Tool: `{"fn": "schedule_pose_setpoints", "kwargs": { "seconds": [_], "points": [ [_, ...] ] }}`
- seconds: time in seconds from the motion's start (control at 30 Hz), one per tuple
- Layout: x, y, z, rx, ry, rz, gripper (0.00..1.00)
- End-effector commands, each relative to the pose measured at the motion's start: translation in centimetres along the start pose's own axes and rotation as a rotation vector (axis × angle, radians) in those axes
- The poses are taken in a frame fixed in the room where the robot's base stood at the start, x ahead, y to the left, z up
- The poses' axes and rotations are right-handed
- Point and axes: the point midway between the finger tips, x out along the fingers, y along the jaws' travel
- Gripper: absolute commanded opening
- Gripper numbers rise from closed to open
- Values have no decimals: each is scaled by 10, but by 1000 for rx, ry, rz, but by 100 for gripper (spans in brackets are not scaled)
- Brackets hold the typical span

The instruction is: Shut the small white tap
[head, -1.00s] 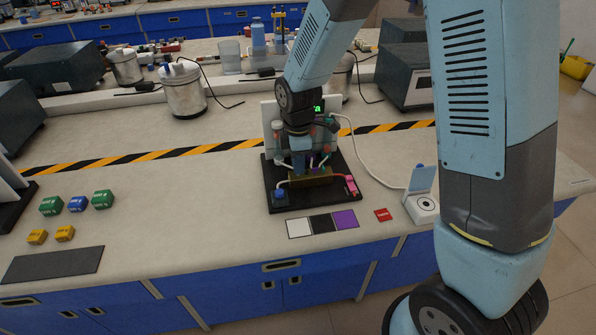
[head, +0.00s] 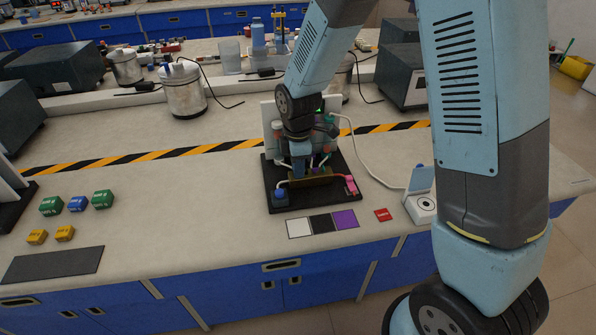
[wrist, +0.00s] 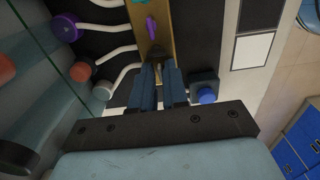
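The small tap rig (head: 285,199) stands on a black base on the bench, with a brass bar (wrist: 150,45) across it. My gripper (wrist: 160,74) points down at one end of the bar, its two dark blue fingers close together with a narrow gap. A small pale piece shows at the fingertips; the fingers hide most of it, and I cannot tell if it is the white tap or if they grip it. A purple tap (wrist: 151,27) sits farther along the bar. In the head view my gripper (head: 301,168) covers the rig's middle.
A blue knob on a block (wrist: 207,95) is close beside the fingers. White tubes run to a purple cap (wrist: 66,28) and other round caps. A pink part (head: 350,186) is at the rig's right. White, black and purple squares (head: 321,222) lie in front.

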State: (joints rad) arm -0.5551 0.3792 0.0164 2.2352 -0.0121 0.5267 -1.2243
Motion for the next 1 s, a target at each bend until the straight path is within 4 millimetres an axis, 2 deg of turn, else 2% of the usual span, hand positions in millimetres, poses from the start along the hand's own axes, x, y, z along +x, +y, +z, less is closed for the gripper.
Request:
{"fn": "schedule_pose_setpoints", "kwargs": {
  "seconds": [0.73,0.9,1.0],
  "points": [
    [-6,0,0,-1,-1,0,14],
    [-6,0,0,0,0,0,0],
    [-6,0,0,0,0,0,0]
  ]
}}
